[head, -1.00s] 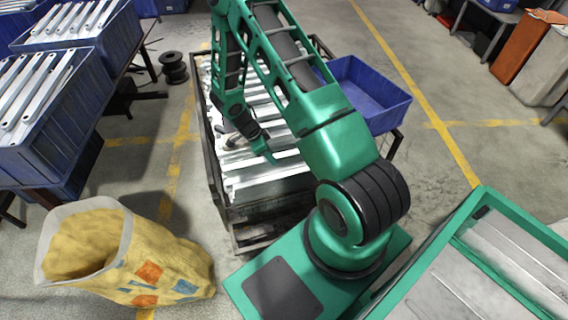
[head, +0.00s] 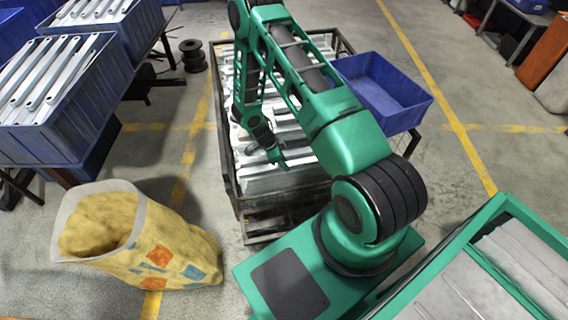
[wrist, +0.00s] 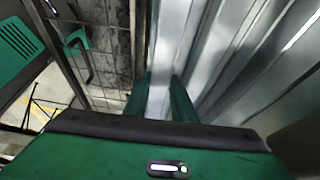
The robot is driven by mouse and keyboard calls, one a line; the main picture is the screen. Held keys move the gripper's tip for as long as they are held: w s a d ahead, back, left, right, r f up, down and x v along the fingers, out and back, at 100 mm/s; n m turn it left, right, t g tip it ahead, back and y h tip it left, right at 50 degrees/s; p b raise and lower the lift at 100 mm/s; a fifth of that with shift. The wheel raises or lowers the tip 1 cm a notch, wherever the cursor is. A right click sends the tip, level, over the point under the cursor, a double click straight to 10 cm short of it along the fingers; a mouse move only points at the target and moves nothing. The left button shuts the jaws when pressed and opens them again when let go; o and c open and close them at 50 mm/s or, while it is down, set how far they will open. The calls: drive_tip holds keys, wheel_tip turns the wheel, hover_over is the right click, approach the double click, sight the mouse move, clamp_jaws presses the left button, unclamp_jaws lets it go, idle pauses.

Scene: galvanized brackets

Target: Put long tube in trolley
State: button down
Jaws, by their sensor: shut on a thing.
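The long tubes (head: 276,183) are pale galvanized metal lengths lying side by side in a dark metal-framed crate (head: 232,186), in the middle of the head view. My gripper (head: 279,161) is down at the near part of this load. In the wrist view my gripper (wrist: 160,98) has its green fingers on both sides of one long tube (wrist: 160,92), shut on it. The tube lies beside other metal lengths. Its far end is not clear. A green-framed bed (head: 478,222) with flat grey pieces, at the lower right, may be the trolley; I cannot tell for sure.
A blue bin (head: 385,92) stands right of the crate. Blue crates of metal strips (head: 60,128) stand on a table at left. An open yellow sack (head: 165,245) sits on the floor at lower left. Black spools (head: 192,55) stand behind.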

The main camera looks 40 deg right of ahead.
drive_tip(key=c, duration=1.5)
unclamp_jaws()
drive_tip(key=shift+r, duration=0.1)
drive_tip(key=v, duration=1.2)
drive_tip(key=s+d+r+n, duration=0.2)
drive_tip(key=s+r, duration=0.1)
drive_tip(key=r, duration=0.5)
drive_tip(key=s+d+r+n+y, duration=0.1)
drive_tip(key=s+d+r+n, duration=0.15)
drive_tip(key=r, duration=0.65)
drive_tip(key=s+d+r+n, duration=0.2)
drive_tip(key=s+r, duration=0.1)
drive_tip(key=r, duration=0.5)
drive_tip(key=s+a+r+n+y, duration=0.1)
drive_tip(key=s+r+n, duration=0.2)
drive_tip(key=s, duration=0.4)
drive_tip(key=s+a+r+n+t+y, duration=0.1)
drive_tip(key=s+r+n, duration=0.2)
drive_tip(key=s+r, duration=0.3)
drive_tip(key=s+a+r+n+y, duration=0.1)
drive_tip(key=s+r+n, duration=0.2)
drive_tip(key=s, duration=0.6)
drive_tip(key=shift+s+a+r+t, duration=0.15)
drive_tip(key=shift+a+r+t, duration=0.15)
drive_tip(key=shift+r, duration=0.4)
